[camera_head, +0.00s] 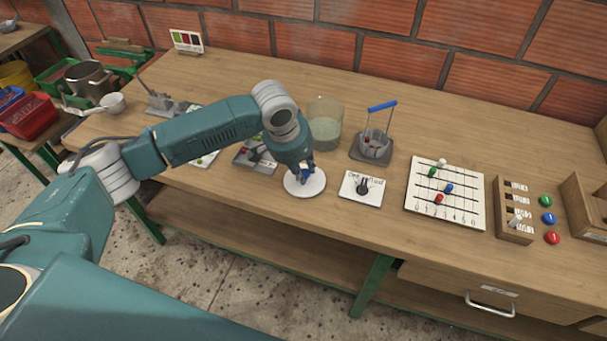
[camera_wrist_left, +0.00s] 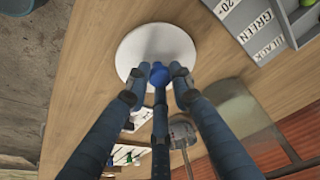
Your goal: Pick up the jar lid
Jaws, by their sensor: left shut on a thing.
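The jar lid is a round white disc (camera_head: 312,187) with a blue knob in its middle, near the front edge of the bench. My left gripper (camera_head: 306,171) comes down over it from above. In the left wrist view, the fingers (camera_wrist_left: 160,80) close around the blue knob (camera_wrist_left: 158,72), with the white disc (camera_wrist_left: 150,42) beyond them. I cannot tell whether the lid touches the bench or is slightly above it. A clear glass jar (camera_head: 325,130) with pale contents stands behind the lid, its top open. My right gripper is not in view.
A card with a black knob (camera_head: 362,188) lies right of the lid. A grey holder with a blue handle (camera_head: 374,146) stands behind it. Farther right are a white pegboard (camera_head: 444,195) and a wooden label rack (camera_head: 515,213). Bare bench (camera_head: 390,225) lies between card and pegboard.

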